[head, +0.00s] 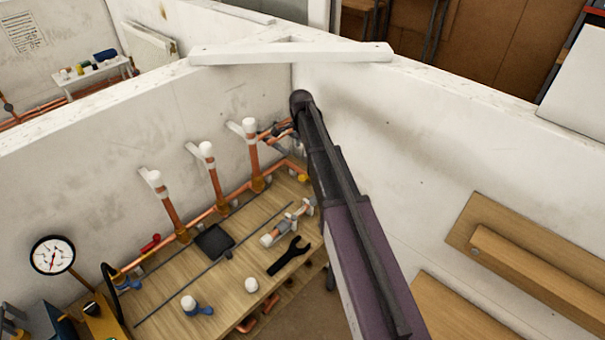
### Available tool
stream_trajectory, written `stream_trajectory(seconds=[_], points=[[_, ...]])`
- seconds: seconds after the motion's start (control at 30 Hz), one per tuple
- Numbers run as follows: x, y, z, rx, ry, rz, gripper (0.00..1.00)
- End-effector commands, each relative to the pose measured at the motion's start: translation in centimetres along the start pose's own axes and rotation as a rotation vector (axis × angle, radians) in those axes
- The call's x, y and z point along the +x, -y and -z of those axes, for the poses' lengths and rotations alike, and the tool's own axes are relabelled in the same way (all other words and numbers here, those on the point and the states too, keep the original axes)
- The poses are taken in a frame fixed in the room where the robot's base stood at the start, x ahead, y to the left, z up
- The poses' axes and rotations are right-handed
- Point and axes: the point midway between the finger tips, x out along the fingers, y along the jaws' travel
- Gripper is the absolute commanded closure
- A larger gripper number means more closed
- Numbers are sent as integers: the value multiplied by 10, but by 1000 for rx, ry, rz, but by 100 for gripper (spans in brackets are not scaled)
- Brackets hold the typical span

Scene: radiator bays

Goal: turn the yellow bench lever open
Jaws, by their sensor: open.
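A small yellow piece (303,178), which looks like the yellow lever, shows at the right end of the copper pipe run at the back of the wooden bench (165,290). It sits just left of my arm, which covers part of that corner. It is too small to tell which way it is turned. My arm crosses from the lower right up to the wall corner. I cannot make out my gripper; it seems hidden behind the arm.
A red lever (151,243), three white-capped copper risers (215,180), a dark pad (214,241), a long thin rod (215,263), a black wrench (289,256), a white cap (252,285) and a gauge (52,255) are around the bench. White walls enclose it.

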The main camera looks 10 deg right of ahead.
Motion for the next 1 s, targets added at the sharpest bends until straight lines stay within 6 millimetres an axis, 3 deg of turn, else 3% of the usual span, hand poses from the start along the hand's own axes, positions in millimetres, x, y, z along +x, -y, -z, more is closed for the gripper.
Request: stream_trajectory(seconds=[0.47,1.0], points=[[5,-1,1,-1,0,0,31],[42,-1,1,-1,0,0,31]])
